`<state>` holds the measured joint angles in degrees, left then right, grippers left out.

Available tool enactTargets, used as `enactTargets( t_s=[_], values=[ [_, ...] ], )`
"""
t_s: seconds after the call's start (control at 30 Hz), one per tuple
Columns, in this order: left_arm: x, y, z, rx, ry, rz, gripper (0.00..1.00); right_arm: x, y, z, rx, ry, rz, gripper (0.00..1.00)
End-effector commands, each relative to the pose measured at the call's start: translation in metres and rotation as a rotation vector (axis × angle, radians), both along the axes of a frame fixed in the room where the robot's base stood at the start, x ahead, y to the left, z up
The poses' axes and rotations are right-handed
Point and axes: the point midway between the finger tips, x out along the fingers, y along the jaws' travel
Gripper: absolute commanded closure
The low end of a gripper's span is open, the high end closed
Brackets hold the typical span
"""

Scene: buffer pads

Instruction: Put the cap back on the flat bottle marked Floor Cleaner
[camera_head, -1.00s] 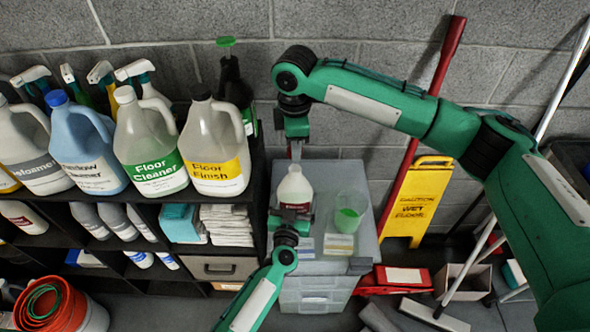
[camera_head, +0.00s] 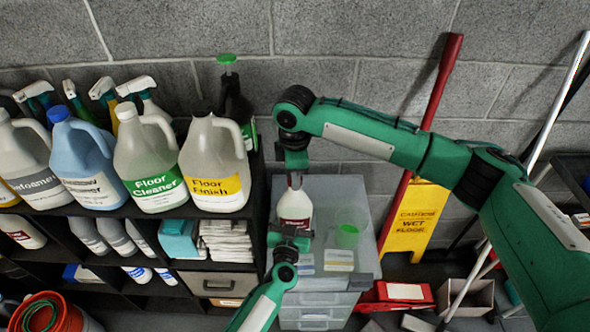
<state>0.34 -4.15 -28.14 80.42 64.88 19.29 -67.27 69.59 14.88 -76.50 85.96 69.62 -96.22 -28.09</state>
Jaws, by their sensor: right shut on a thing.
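A white bottle (camera_head: 294,205) with a dark red label stands upright on the grey drawer unit (camera_head: 348,193); its print is too small to read. My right gripper (camera_head: 295,183) points down directly above the bottle's neck. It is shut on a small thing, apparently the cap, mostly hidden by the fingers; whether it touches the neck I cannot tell. My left gripper (camera_head: 290,241) is at the near side of the bottle, low against its body. Its fingers are too hidden to show if they close on it. A large jug (camera_head: 150,168) on the shelf reads Floor Cleaner.
A clear cup with green contents (camera_head: 347,235) and small labelled boxes (camera_head: 339,260) stand right of the bottle. The black shelf (camera_head: 258,205) with jugs is at left. A yellow caution sign (camera_head: 416,215) and red pole (camera_head: 440,85) stand behind at right.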

Motion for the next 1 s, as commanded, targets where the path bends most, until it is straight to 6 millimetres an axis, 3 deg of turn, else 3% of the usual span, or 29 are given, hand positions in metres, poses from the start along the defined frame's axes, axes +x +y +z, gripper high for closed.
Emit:
enactTargets(
  t_s=[1.0],
  values=[
    [-0.0003, 0.0004, -0.001, 0.001, 0.002, 0.0, 0.52, 0.0003, 0.0, -0.0127, 0.0, -0.001, 0.0, 0.88]
  ],
)
